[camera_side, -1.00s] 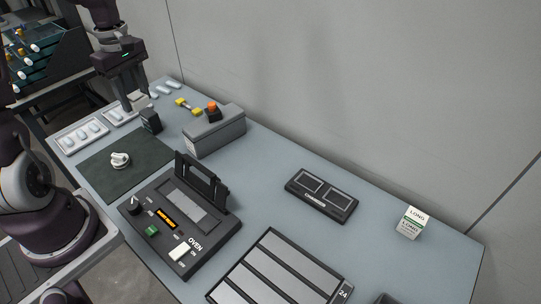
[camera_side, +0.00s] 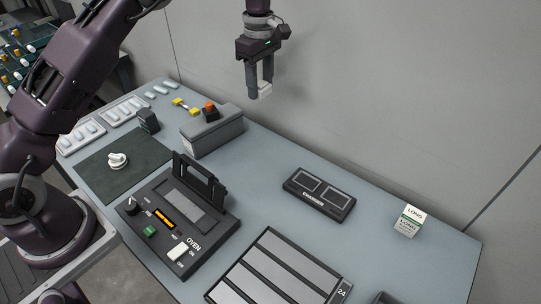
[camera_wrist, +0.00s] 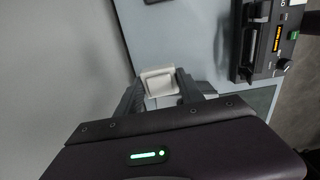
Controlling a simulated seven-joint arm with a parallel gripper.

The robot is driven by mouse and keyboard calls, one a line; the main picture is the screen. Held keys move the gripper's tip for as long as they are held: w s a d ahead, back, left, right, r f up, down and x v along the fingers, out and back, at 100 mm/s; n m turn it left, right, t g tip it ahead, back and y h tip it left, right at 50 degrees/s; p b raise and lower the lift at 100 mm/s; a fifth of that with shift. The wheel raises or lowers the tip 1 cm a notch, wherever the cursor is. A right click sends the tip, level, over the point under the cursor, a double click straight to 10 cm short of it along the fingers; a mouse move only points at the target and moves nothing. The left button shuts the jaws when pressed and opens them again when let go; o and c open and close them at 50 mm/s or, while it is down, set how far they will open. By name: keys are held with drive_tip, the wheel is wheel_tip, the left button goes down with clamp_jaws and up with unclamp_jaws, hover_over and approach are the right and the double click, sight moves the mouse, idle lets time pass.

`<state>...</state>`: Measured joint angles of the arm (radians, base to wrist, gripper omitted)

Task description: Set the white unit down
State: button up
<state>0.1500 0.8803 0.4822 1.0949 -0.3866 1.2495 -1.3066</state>
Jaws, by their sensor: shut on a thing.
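My gripper (camera_side: 260,86) is shut on a small white unit (camera_side: 265,91) and holds it in the air, high above the bench.
A black charger (camera_side: 319,194) with two bays lies mid-bench. The oven (camera_side: 172,221), its lid raised, stands front left, and a slotted black tray (camera_side: 277,269) lies front centre. A grey box (camera_side: 213,133), green mat (camera_side: 98,165) and white LONG box (camera_side: 408,221) stand around. Bench is clear between charger and LONG box.

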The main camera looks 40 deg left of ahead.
sight(271, 156)
drive_tip(key=d+f, duration=0.1)
drive_tip(key=f, duration=0.6)
drive_tip(key=d+f, duration=0.1)
drive_tip(key=f, duration=1.3)
drive_tip(key=shift+w+d, duration=0.35)
drive_tip(key=shift+d, duration=0.05)
drive_tip(key=shift+f, duration=0.1)
drive_tip(key=o, duration=1.3)
drive_tip(key=shift+o, duration=0.2)
